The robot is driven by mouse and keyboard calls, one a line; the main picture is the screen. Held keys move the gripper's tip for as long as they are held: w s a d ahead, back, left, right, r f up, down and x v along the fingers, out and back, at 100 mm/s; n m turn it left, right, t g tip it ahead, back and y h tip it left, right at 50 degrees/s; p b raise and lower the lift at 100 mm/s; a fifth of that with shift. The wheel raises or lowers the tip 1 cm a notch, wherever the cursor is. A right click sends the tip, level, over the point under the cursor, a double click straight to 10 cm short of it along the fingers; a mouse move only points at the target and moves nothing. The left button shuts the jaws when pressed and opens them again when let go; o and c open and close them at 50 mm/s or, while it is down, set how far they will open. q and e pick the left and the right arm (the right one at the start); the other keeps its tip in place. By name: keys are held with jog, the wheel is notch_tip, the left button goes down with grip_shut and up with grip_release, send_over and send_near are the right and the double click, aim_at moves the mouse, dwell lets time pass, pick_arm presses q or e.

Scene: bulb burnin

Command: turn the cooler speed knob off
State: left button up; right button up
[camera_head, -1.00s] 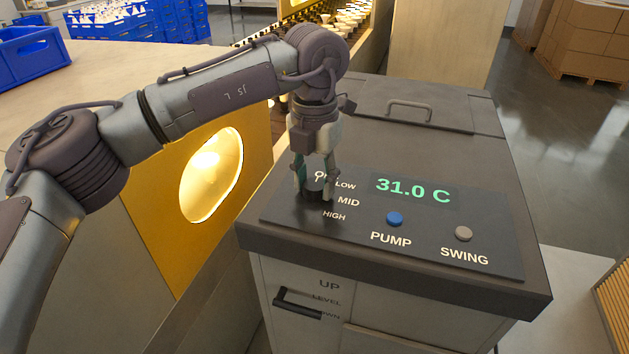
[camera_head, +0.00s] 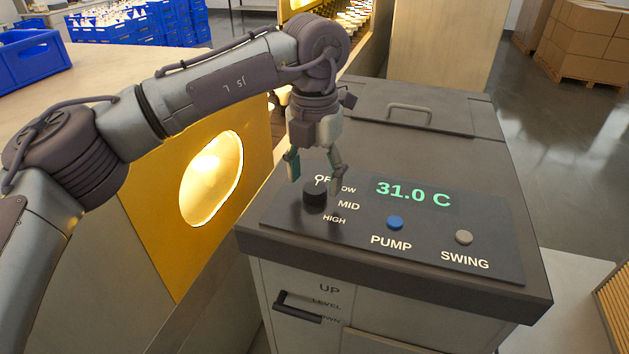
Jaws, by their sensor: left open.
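The cooler's black speed knob (camera_head: 315,195) stands on the dark control panel (camera_head: 290,209) at the left, beside the labels OFF, LOW, MID and HIGH. A small light pointer mark shows at the knob's top side, toward the OFF label, which is partly covered. My left gripper (camera_head: 315,178) is open and empty, with its fingers pointing down just above and behind the knob. It looks clear of the knob. My right gripper is not in view.
The panel also holds a 31.0 C display (camera_head: 413,192), a blue PUMP button (camera_head: 395,223) and a grey SWING button (camera_head: 464,237). A lid with a handle (camera_head: 409,112) lies behind. A lever (camera_head: 297,306) is on the cooler's front.

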aim_at(314, 187)
pick_arm(q)
notch_tip(314, 187, up, 10)
jog(key=shift+r, duration=0.2)
